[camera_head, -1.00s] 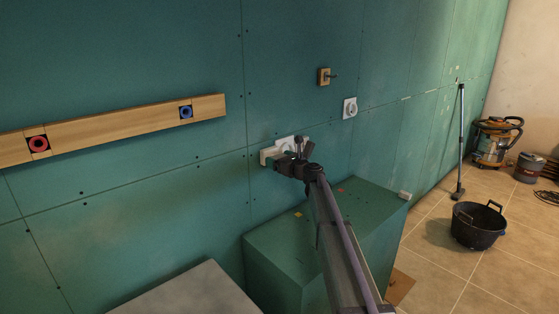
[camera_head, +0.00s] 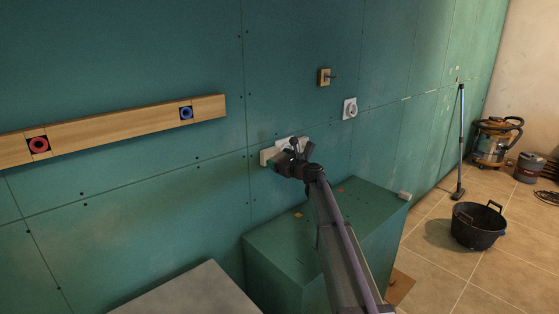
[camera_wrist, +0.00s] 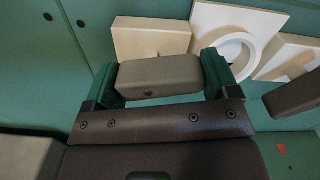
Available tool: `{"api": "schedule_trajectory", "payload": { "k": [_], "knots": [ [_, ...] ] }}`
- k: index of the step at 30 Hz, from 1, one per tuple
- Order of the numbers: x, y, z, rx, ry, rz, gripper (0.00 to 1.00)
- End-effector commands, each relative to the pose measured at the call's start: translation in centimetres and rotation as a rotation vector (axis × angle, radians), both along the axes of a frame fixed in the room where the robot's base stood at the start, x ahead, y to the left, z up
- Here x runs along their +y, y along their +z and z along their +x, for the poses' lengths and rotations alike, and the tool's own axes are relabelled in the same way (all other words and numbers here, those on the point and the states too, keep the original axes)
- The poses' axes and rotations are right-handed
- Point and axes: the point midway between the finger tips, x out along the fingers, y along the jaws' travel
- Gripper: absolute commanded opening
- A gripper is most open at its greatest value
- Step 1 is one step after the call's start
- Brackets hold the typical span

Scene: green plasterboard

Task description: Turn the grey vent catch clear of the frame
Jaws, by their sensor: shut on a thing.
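The grey vent catch (camera_wrist: 158,76) is a small rounded bar lying across the wrist view. My gripper (camera_wrist: 160,80) has its two green fingers on either end of it and is shut on it. Just beyond is the white vent (camera_wrist: 262,22) with a round ring opening, between cream frame blocks on the left (camera_wrist: 150,40) and right (camera_wrist: 284,58). The catch lies close in front of the left block's lower edge; whether it overlaps the frame is unclear. In the head view my gripper (camera_head: 287,159) is at the wall and hides the catch and much of the vent.
A green box (camera_head: 270,238) stands below, against the wall. A wooden rail (camera_head: 110,124) with red and blue rings is at left. A white socket (camera_head: 350,108) and a small wooden block with a peg (camera_head: 324,77) are at upper right. A black bucket (camera_head: 478,228) stands on the floor.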

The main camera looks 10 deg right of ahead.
Motion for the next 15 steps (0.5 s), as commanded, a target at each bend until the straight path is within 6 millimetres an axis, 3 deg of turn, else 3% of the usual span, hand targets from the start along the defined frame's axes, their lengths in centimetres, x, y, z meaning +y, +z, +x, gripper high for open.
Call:
{"api": "schedule_trajectory", "payload": {
  "k": [15],
  "knots": [
    [0.18,0.44,-0.16,-0.255,0.0,-0.403,0.57]
  ]
}}
